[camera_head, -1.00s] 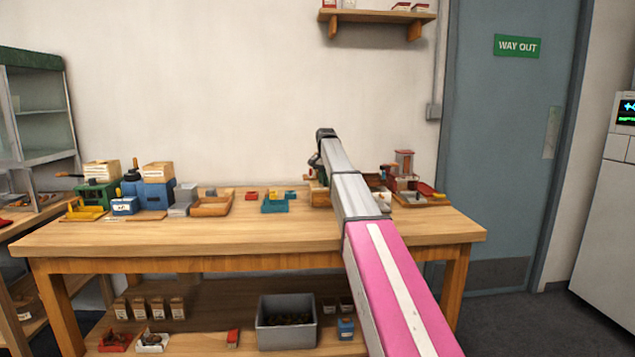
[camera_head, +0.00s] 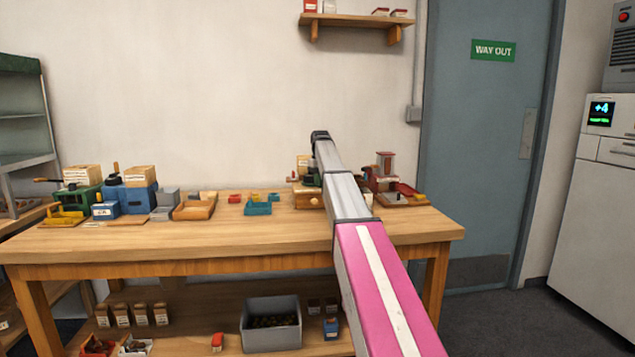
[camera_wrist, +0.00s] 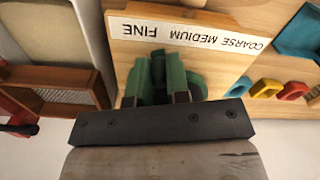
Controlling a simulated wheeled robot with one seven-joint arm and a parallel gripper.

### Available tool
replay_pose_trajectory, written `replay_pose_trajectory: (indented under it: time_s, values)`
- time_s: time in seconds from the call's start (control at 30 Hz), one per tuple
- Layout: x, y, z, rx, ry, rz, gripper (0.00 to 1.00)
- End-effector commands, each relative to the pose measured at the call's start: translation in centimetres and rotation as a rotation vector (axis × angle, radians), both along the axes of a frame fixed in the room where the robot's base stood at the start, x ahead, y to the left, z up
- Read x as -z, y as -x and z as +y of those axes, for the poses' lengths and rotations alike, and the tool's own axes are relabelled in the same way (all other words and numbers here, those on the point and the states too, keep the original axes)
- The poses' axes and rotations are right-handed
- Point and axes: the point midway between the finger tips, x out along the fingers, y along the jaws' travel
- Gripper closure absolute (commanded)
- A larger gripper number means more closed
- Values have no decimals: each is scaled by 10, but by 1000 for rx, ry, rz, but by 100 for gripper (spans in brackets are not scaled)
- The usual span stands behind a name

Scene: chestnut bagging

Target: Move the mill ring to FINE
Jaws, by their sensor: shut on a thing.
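In the wrist view my gripper (camera_wrist: 168,82) is shut on a green part, which I take to be the mill ring (camera_wrist: 193,84); the jaws hide much of it. A wooden board carries a white scale strip (camera_wrist: 190,34) reading COARSE, MEDIUM, FINE, upside down in this view. The gripper stands near the FINE end. In the head view the green mill (camera_head: 310,180) is partly hidden behind my arm at the right part of the bench. The gripper's fingers are hidden there.
A red grinder (camera_head: 385,172) stands right of my arm. Green (camera_head: 85,198) and blue (camera_head: 130,197) machines stand at the bench's left. A wooden tray (camera_head: 195,208) and a teal tray (camera_head: 258,209) lie between. Yellow and red rings (camera_wrist: 267,89) lie beside the board.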

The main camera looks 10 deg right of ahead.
Motion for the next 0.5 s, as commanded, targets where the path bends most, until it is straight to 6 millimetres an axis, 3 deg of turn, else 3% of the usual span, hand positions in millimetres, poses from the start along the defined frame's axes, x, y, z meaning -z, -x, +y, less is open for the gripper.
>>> replay_pose_trajectory:
  time_s: [0.5]
  values:
    - [0, -3, -5, -78, 0, -1, 100]
